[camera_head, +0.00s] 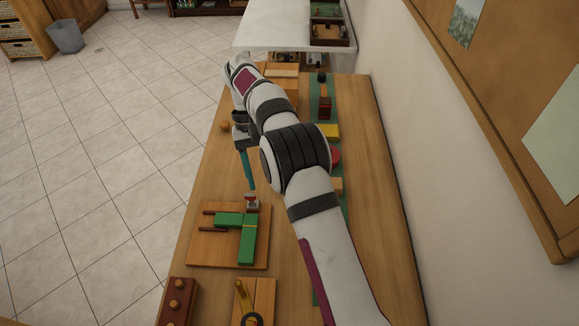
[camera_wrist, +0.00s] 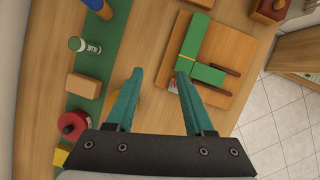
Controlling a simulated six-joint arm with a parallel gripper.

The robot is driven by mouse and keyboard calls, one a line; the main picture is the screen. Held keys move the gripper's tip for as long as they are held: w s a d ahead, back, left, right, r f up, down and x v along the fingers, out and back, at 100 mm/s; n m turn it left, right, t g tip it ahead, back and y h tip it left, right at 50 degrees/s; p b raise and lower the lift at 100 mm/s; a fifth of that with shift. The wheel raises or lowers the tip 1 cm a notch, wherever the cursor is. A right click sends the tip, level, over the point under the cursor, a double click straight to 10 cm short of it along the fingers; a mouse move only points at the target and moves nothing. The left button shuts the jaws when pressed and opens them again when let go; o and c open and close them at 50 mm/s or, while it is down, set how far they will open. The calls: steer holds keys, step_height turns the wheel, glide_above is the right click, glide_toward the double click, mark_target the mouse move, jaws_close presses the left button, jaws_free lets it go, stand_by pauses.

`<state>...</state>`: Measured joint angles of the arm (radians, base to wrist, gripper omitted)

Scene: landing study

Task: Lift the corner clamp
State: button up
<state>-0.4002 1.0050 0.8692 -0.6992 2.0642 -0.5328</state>
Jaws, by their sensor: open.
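A small red and grey piece, which looks like the corner clamp (camera_head: 252,202), sits at the far corner of the green L-shaped frame pieces (camera_head: 248,240) on a wooden board (camera_head: 205,252). In the wrist view the red and pale clamp (camera_wrist: 172,86) shows only in part, beside the tip of the right finger, which hides some of it. My gripper (camera_head: 249,190) has teal fingers pointing down near the clamp.
Two dark rods (camera_head: 212,229) lie at the board's left side. A wooden box with knobs (camera_head: 178,300) and a board with a yellow tool (camera_head: 243,298) stand nearer. A glue tube (camera_wrist: 85,45), tan block (camera_wrist: 84,86) and red roll (camera_wrist: 71,125) line the green strip.

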steer(key=d+r, duration=0.4)
steer(key=d, duration=0.3)
steer(key=shift+s+d+r, duration=0.3)
steer(key=shift+d, duration=0.1)
steer(key=m+t+y, duration=0.3)
steer(key=m+t, duration=0.1)
steer(key=m, duration=0.2)
glide_toward(249, 193)
steer(key=f, duration=0.7)
steer(key=a+f, duration=0.1)
steer(key=f, duration=0.2)
steer(key=shift+s+f, duration=0.15)
steer(key=shift+s, duration=0.1)
jaws_close()
steer(key=shift+w, duration=0.1)
